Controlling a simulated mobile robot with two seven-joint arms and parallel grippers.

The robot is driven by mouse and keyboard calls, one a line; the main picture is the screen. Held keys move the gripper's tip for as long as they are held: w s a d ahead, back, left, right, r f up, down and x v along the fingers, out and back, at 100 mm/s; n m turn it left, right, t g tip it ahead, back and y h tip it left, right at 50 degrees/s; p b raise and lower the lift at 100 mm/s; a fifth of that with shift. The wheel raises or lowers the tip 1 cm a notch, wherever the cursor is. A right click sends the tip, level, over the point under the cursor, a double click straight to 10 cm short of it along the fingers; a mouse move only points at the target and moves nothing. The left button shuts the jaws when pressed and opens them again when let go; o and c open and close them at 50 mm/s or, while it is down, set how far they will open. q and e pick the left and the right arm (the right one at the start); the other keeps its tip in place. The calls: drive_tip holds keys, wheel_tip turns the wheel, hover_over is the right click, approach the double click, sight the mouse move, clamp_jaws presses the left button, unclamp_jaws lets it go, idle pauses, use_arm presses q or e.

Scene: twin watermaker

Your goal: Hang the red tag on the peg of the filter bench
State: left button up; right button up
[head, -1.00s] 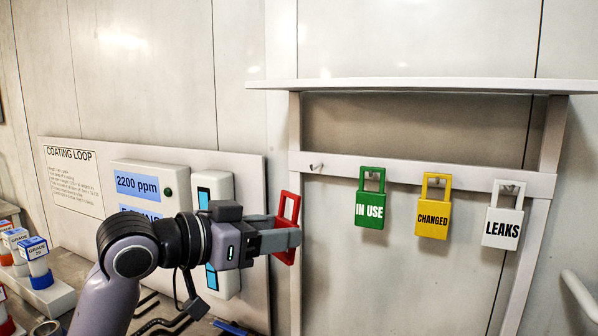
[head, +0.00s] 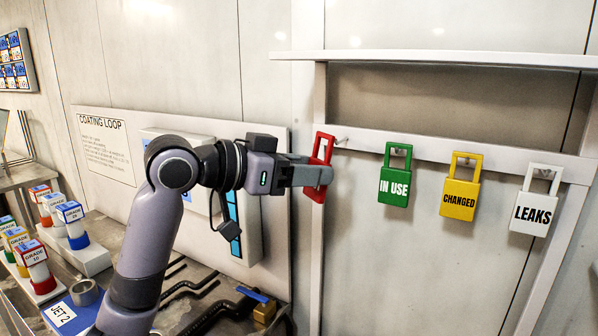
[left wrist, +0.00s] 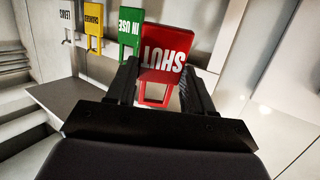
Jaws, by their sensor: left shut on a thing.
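The red tag (head: 328,146) is held upright in my left gripper (head: 318,175), whose fingers are shut on it. In the left wrist view, the red tag (left wrist: 164,52) reads SHUT upside down, between the fingers of my left gripper (left wrist: 162,84). In the head view the tag is at the left end of the white rail (head: 365,146). A bare peg (head: 343,140) shows just right of the tag's loop. I cannot tell whether they touch. My right gripper is not in view.
Green IN USE (head: 394,186), yellow CHANGED (head: 460,198) and white LEAKS (head: 533,212) tags hang to the right. A shelf (head: 440,59) runs above the rail. The coating loop panel (head: 268,140) is behind my left arm. Graded cartridges (head: 72,225) stand at lower left.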

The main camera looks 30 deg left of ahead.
use_arm(q)
drive_tip(key=shift+w+a+f, duration=0.1)
drive_tip(key=shift+w+f, duration=0.05)
drive_tip(key=shift+w, duration=2.2)
drive_tip(key=shift+w+f, duration=0.45)
drive_tip(key=shift+w, duration=0.25)
drive_tip(key=o, duration=1.1)
drive_tip(key=shift+a, duration=0.1)
